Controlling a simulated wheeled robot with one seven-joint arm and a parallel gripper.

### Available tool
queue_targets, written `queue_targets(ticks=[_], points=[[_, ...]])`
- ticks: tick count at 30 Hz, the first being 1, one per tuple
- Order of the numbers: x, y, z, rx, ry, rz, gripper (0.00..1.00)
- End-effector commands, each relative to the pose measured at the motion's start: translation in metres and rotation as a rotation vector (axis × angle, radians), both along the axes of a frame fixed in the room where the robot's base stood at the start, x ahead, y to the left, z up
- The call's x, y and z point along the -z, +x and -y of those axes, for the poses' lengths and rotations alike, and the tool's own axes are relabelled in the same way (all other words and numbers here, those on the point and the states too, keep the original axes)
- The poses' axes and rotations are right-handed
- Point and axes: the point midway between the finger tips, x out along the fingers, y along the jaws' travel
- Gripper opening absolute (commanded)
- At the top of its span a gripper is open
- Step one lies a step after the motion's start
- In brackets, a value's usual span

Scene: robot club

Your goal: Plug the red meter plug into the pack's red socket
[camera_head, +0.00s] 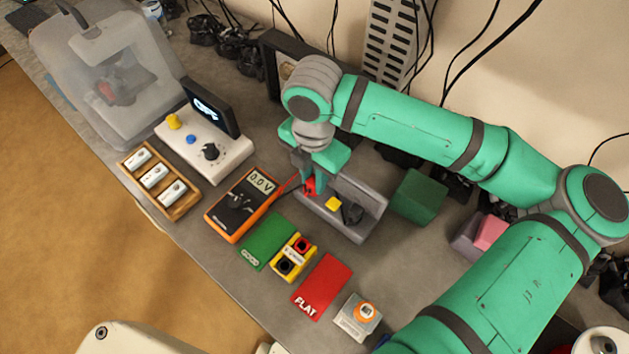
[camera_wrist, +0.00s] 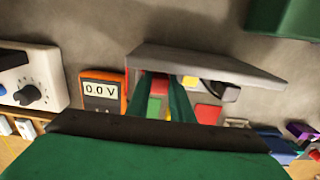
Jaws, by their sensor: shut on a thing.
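My gripper (camera_head: 309,187) is shut on the red meter plug (camera_head: 310,184), at the left end of a grey holder (camera_head: 372,222). The plug also shows between the green fingers in the wrist view (camera_wrist: 158,84). I cannot tell whether it touches the holder. A red lead runs from it to the orange meter (camera_head: 228,226), which reads 0.0 V. The yellow pack (camera_head: 296,258) stands in front of my gripper, apart from it, with its red socket (camera_head: 303,244) at the back and its black socket (camera_head: 285,267) at the front. Both sockets look empty.
The pack stands between a green mat (camera_head: 262,238) and a red mat marked FLAT (camera_head: 322,287). The holder contains a yellow piece (camera_head: 333,204) and a black piece (camera_head: 352,213). A green block (camera_head: 418,196) is to the right. A white control box (camera_head: 205,150) is at left.

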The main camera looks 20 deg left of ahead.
Motion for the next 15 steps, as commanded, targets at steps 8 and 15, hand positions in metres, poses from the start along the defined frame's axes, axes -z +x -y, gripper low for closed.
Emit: queue_targets(ticks=[8, 15], points=[[-0.0040, 0.0001, 0.0020, 0.004, 0.000, -0.001, 0.00], [-0.0083, 0.0003, 0.0020, 0.005, 0.000, -0.001, 0.00]])
